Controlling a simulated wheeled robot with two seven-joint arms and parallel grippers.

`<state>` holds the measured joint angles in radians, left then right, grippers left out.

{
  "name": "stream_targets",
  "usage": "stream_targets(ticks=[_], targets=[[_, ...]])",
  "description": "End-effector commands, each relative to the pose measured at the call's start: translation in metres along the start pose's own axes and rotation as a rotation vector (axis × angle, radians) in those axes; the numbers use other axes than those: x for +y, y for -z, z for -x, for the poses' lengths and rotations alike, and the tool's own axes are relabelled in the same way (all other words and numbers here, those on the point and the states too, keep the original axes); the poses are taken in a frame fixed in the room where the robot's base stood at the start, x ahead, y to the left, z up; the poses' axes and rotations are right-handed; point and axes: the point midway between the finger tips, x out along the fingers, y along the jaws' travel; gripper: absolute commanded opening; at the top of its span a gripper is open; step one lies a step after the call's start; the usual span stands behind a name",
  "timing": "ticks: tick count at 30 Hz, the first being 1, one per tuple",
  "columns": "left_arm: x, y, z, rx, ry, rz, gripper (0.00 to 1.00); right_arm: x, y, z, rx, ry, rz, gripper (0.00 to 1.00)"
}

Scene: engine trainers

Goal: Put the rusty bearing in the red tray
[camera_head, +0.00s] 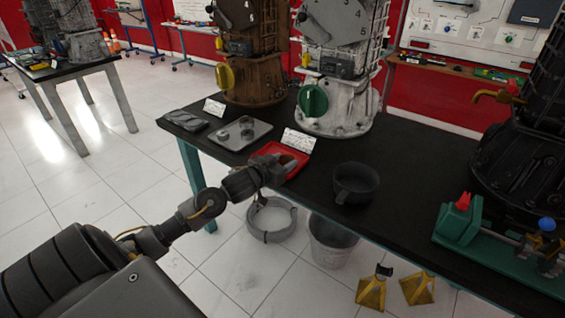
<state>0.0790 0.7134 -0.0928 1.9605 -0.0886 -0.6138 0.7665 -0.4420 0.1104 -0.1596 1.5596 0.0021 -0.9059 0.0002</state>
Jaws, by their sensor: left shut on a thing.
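The red tray (272,149) lies on the black table near its front edge, left of the dark pot. My left gripper (283,166) is at the tray's front side, over its inside as seen from here. It is shut on a small brownish thing, which looks like the rusty bearing (287,159); the fingers hide much of it. I cannot tell whether the bearing touches the tray floor. My right gripper is not in view.
A grey tray (259,130) with several metal rings stands left of the red tray. White cards (298,140) stand behind. A dark pot (356,183) is to the right. Engine trainers rise at the back.

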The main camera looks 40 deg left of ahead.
Motion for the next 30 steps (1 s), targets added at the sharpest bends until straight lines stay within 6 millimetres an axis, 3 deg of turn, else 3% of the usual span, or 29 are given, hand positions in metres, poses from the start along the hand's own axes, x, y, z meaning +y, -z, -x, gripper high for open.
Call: stream_targets(ticks=[4, 5, 7, 17, 20, 30], targets=[[0.0, -0.002, -0.001, 0.001, 0.0, 0.001, 0.19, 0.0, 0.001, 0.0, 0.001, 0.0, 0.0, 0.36], [0.0, -0.002, -0.001, 0.0, 0.0, 0.0, 0.49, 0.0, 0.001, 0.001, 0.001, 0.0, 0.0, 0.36], [0.0, -0.002, 0.0, 0.0, 0.0, 0.0, 0.55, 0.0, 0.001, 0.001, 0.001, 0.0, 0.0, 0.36], [0.0, 0.001, 0.002, 0.0, 0.0, -0.001, 0.55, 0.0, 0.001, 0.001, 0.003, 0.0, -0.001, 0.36], [0.0, -0.001, 0.014, -0.003, 0.0, -0.002, 0.55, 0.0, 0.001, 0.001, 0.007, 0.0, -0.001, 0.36], [0.0, 0.0, 0.084, -0.003, -0.001, -0.001, 0.55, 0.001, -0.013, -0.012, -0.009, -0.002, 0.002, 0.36]])
